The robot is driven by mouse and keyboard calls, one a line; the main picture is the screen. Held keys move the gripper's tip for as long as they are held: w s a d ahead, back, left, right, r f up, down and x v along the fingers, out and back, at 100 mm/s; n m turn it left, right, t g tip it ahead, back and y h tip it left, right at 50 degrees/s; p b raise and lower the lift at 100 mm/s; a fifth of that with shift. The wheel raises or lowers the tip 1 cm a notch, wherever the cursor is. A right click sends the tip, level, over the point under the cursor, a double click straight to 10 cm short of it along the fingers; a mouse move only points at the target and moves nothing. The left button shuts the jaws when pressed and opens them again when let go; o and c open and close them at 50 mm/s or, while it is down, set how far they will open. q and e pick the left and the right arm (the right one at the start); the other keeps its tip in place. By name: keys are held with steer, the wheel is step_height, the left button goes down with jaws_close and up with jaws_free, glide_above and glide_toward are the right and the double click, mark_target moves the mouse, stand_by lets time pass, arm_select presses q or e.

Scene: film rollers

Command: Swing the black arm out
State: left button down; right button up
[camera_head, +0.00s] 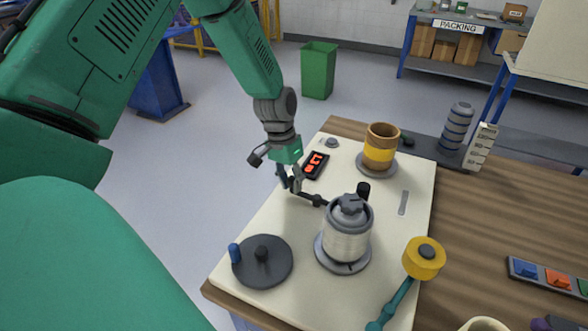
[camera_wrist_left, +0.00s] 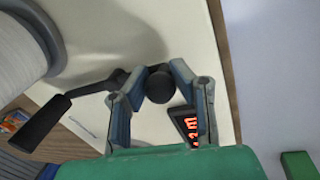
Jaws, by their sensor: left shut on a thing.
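The black arm (camera_head: 312,199) lies low over the cream board, reaching from my left gripper toward the film roller. My left gripper (camera_head: 293,186) comes down on its outer end. In the left wrist view, my left gripper's fingers (camera_wrist_left: 160,72) are closed around a round black knob (camera_wrist_left: 159,86), and the black arm (camera_wrist_left: 92,90) runs left from it to a dark, wider piece. The silver film roller (camera_head: 347,235) with a grey knob on top stands upright on a round base. Its side also shows in the wrist view (camera_wrist_left: 18,48). My right gripper is not in view.
A yellow-banded brown roll (camera_head: 380,148) stands behind on the cream board (camera_head: 285,222). A black display with red digits (camera_head: 316,165) is close beside the gripper. A dark disc with a blue peg (camera_head: 262,262) and a yellow-headed tool (camera_head: 424,258) lie in front.

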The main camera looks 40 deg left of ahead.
arm_select(q)
steer(key=shift+s+d+r+n+p, duration=0.15)
steer(key=shift+r+n+p, duration=0.1)
steer(key=shift+n+p, duration=0.15)
steer(key=shift+s+d+f+n+t+p, duration=0.1)
steer(key=shift+s+d+n+t+p, duration=0.25)
steer(key=shift+s+n+p, duration=0.5)
stand_by(1.2)
steer(key=c, duration=1.3)
jaws_free()
steer(key=shift+w+n, duration=0.2)
steer(key=shift+n, duration=0.05)
steer(key=shift+o, duration=0.2)
steer(key=shift+s, duration=0.15)
steer(key=shift+r, duration=0.25)
steer(key=w+v, duration=0.1)
steer(key=v, duration=1)
steer(key=shift+s+r, duration=0.2)
steer(key=shift+s, duration=0.2)
